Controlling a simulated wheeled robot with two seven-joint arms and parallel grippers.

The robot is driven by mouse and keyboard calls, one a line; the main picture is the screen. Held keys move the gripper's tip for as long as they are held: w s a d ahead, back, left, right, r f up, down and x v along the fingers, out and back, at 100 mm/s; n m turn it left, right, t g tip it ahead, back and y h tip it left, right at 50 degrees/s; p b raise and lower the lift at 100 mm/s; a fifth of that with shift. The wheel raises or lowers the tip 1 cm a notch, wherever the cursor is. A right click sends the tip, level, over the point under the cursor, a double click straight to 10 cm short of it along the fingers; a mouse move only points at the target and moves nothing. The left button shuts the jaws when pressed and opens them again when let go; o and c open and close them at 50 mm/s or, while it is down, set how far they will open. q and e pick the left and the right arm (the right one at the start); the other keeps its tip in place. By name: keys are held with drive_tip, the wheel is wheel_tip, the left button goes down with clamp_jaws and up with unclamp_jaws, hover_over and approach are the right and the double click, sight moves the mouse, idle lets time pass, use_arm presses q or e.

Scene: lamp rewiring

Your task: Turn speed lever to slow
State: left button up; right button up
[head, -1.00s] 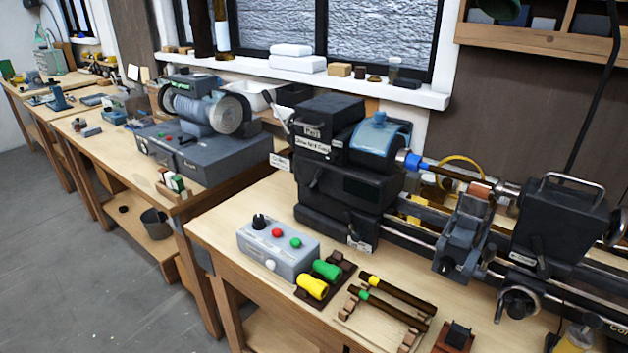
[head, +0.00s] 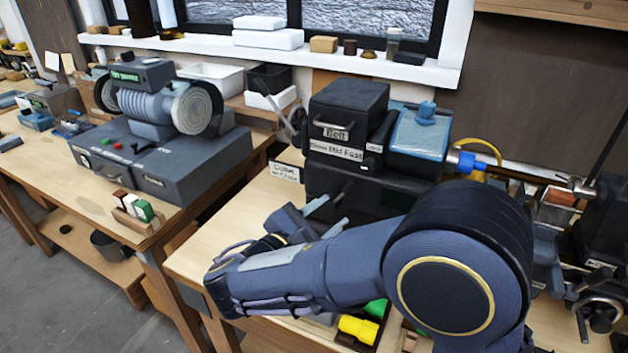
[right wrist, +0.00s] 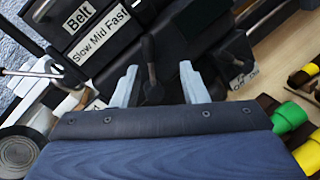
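The dark lathe headstock (head: 345,105) carries a "Slow Mid Fast" label (head: 336,150), which also shows in the right wrist view (right wrist: 100,35). A dark lever (right wrist: 151,62) with a rounded knob stands on the front below the label. My right gripper (head: 322,218) is open in front of the headstock, its two pale fingers spread. In the right wrist view the fingertips (right wrist: 158,78) lie on either side of the lever, with gaps; I see no contact. Which label position the lever points to cannot be told. My left gripper is not in view.
A silver rod lever (head: 287,118) sticks out at the headstock's left. A small sign (head: 284,172) stands beside it. Yellow (head: 358,329) and green plugs lie below my right arm, which hides the control box. A bench grinder (head: 160,105) stands on the left bench.

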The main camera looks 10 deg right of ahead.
sight(348, 190)
drive_tip(key=shift+n+t, duration=0.3)
drive_tip(key=shift+t, duration=0.1)
drive_tip(key=x, duration=0.2)
drive_tip(key=p+x, duration=0.1)
drive_tip(key=x, duration=0.1)
drive_tip(key=w+x, duration=0.1)
drive_tip(key=x, duration=0.2)
drive_tip(key=shift+a+r, duration=0.25)
drive_tip(key=shift+a, duration=0.1)
drive_tip(key=shift+s, duration=0.1)
drive_tip(key=shift+c, duration=0.3)
clamp_jaws()
